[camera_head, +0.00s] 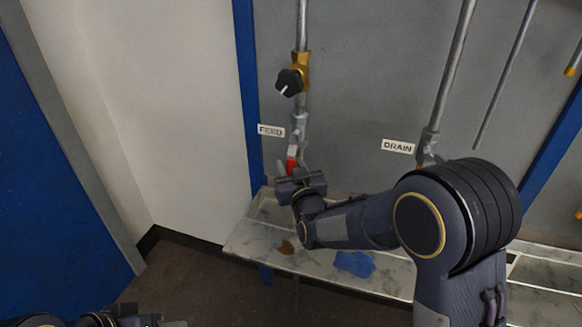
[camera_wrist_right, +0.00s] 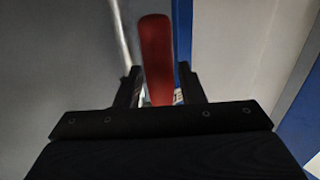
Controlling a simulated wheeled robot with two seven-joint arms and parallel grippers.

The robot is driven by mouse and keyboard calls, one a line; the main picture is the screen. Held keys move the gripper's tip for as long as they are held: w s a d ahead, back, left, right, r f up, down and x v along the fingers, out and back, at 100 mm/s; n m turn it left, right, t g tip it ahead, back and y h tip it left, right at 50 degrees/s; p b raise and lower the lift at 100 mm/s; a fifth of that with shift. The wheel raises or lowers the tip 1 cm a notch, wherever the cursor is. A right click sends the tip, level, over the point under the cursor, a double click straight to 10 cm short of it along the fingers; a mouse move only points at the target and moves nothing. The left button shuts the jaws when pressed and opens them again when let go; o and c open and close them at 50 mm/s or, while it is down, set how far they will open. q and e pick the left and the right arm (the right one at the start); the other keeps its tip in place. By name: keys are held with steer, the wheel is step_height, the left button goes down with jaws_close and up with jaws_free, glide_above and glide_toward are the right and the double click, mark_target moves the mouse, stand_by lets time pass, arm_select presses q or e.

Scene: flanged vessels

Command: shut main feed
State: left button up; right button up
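The feed pipe (camera_head: 302,30) runs down the grey panel and has a brass valve (camera_head: 301,66) with a black knob (camera_head: 289,82). Below it, beside the FEED label (camera_head: 271,130), is a valve with a red lever handle (camera_head: 291,160). My right gripper (camera_head: 297,178) is at this red handle. In the right wrist view the red handle (camera_wrist_right: 157,60) stands between the two fingers (camera_wrist_right: 160,88), with gaps showing at the sides, so the gripper is open around it. My left gripper (camera_head: 150,320) is only partly in view at the bottom left edge; its fingers are unclear.
A DRAIN label (camera_head: 398,146) sits beside a second pipe (camera_head: 452,70) to the right. A tray-like ledge (camera_head: 245,240) runs below, with a blue cloth-like thing (camera_head: 355,263) and a brown patch (camera_head: 287,247) on it. Blue posts (camera_head: 246,60) frame the panel. The floor at left is clear.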

jaws_close()
